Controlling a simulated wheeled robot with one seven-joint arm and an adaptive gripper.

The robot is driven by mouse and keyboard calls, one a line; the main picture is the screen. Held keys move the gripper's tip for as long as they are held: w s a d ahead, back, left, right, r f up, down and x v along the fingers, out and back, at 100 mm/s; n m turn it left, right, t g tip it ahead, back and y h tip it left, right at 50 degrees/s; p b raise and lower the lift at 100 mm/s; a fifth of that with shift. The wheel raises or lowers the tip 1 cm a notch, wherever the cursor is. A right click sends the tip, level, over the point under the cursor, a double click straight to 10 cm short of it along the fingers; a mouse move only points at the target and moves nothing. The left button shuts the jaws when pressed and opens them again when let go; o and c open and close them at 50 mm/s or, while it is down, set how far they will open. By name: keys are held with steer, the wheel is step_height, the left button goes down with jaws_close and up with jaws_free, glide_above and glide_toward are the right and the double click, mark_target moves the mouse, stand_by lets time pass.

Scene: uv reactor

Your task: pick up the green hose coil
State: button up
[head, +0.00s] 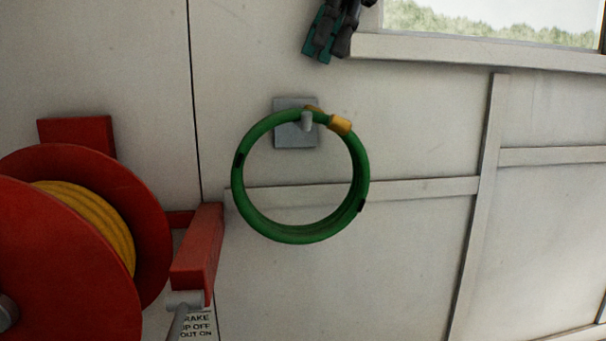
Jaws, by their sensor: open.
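The green hose coil (357,165) is a ring with a brass-coloured end fitting (340,125) at its upper right and dark bands at its left and lower right. It hangs on a grey peg (307,121) that stands out from a square grey plate (287,134) on the white wall. My gripper (319,50) is at the top of the head view, above and slightly right of the coil, apart from it. It is open and holds nothing that I can see. Only its dark and teal end shows; the rest is cut off by the frame.
A red reel (130,215) with yellow hose (92,215) stands at the left, with a red bracket arm (197,255) and a lever near the coil's left. A window sill (450,48) juts out at the upper right. The wall right of and below the coil is free apart from battens.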

mark_target(299, 107)
steer(key=shift+s+a+f, duration=0.3)
steer(key=shift+s+f, duration=0.05)
steer(key=shift+s, duration=0.25)
steer(key=shift+s+a+f, duration=0.25)
steer(key=shift+s+f, duration=0.05)
steer(key=shift+s, duration=0.3)
steer(key=w+f, duration=0.2)
steer(key=shift+w+a+f+p, duration=0.15)
steer(key=shift+a+f+p, duration=0.15)
steer(key=shift+p, duration=0.05)
steer(key=shift+f, duration=0.1)
steer(key=shift+s+a+f+p, duration=0.15)
steer(key=shift+s+f+p, duration=0.3)
steer(key=shift+s+p, duration=0.1)
steer(key=shift+s+a+f+p, duration=0.15)
steer(key=shift+s+f+p, duration=0.3)
steer(key=shift+p, duration=0.1)
steer(key=f, duration=0.1)
steer(key=w+f, duration=0.1)
steer(key=shift+a+f+p, duration=0.3)
steer(key=shift+p, duration=0.05)
steer(key=shift+s, duration=0.2)
steer(key=shift+s+a, duration=0.1)
steer(key=shift+s, duration=0.1)
steer(key=shift+c, duration=0.2)
steer(key=shift+w, duration=0.2)
steer(key=c, duration=0.6)
jaws_close()
